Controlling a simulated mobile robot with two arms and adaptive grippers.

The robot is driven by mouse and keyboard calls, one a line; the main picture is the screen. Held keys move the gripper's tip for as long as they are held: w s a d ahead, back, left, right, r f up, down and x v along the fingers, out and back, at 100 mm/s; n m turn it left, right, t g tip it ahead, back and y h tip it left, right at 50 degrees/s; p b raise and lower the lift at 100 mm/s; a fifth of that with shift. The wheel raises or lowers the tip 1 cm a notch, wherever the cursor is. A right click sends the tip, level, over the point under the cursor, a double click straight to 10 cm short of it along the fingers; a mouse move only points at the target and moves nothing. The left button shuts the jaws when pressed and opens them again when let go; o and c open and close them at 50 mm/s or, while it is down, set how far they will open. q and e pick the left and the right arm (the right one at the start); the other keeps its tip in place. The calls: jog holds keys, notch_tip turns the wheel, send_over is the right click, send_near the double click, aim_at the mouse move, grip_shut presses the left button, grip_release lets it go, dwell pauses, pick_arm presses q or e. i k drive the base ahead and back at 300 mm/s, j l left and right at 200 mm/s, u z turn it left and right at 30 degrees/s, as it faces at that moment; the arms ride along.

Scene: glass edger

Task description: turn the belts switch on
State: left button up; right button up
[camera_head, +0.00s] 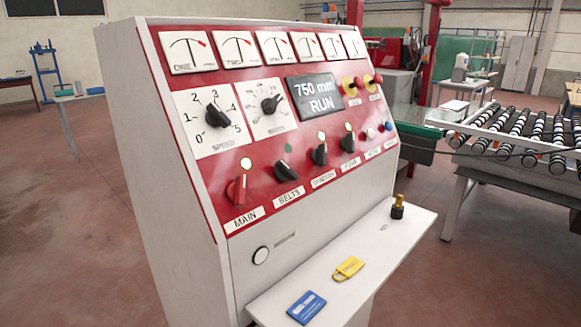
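The belts switch (285,171) is a black rotary knob on the red sloping face of the control console, above a white label reading BELTS (289,196). Its handle looks tilted toward the upper left, and the lamp (288,148) above it is dark green, not lit. To its left is the red MAIN knob (237,188), more upright, under a lit lamp (246,163). To its right, two more black knobs (319,153) (347,142) stand upright under lit lamps. Neither of my grippers is in view.
The display (311,95) reads 750 mm RUN. Speed (216,114) and a second dial (271,103) sit above the switches. A shelf (350,232) juts out below, holding a blue card (306,307), yellow padlock-shaped item (348,268) and black-and-brass piece (397,207). A roller conveyor (520,135) stands right.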

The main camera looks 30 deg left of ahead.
aim_at(282, 172)
jog(key=u, duration=1)
jog(key=i+l+u, duration=0.1)
jog(key=l, duration=0.15)
